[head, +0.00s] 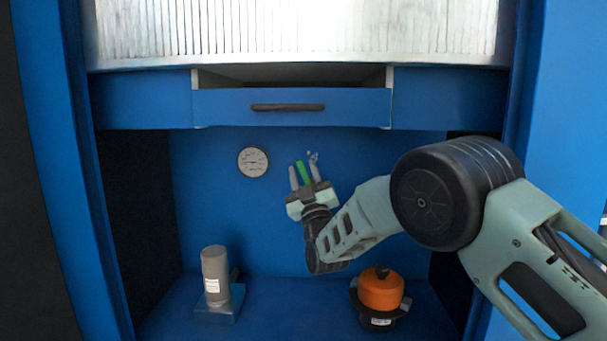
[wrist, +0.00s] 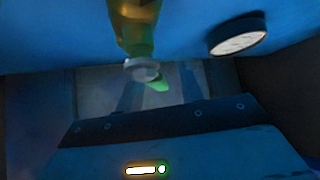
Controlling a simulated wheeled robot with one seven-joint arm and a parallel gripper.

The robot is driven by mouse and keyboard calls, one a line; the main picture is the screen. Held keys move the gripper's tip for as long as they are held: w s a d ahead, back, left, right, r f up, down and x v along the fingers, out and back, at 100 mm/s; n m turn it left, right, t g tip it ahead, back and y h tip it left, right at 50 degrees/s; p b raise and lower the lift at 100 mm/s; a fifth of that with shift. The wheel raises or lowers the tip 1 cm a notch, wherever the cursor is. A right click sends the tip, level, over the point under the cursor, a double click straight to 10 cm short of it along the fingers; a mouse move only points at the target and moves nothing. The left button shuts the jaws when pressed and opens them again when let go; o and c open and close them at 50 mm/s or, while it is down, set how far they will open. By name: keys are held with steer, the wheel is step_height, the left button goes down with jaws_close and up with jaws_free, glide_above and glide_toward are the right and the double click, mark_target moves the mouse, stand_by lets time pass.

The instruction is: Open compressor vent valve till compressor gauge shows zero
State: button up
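The valve has a green handle (head: 303,172) on the blue back wall, right of the gauge. In the wrist view its brass-coloured body (wrist: 134,22) hangs at the top with a pale ring below it, and the green handle (wrist: 157,82) shows past the ring. My gripper (head: 304,174) reaches up to the valve, with the green handle showing between its two fingers. The fingers look apart, and contact with the handle cannot be told. The round white gauge (head: 253,161) is on the same wall, and also in the wrist view (wrist: 238,38). Its reading is too small to tell.
A grey cylinder (head: 215,275) on a square base stands at the lower left. An orange round-topped thing (head: 381,290) in a black holder stands at the lower right, below my arm. A blue drawer (head: 290,107) with a dark handle is above. Side walls enclose the bay.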

steer(key=shift+s, duration=0.1)
steer(key=v, duration=1.7)
steer(key=shift+s, duration=0.15)
steer(key=shift+d, duration=0.1)
stand_by(2.5)
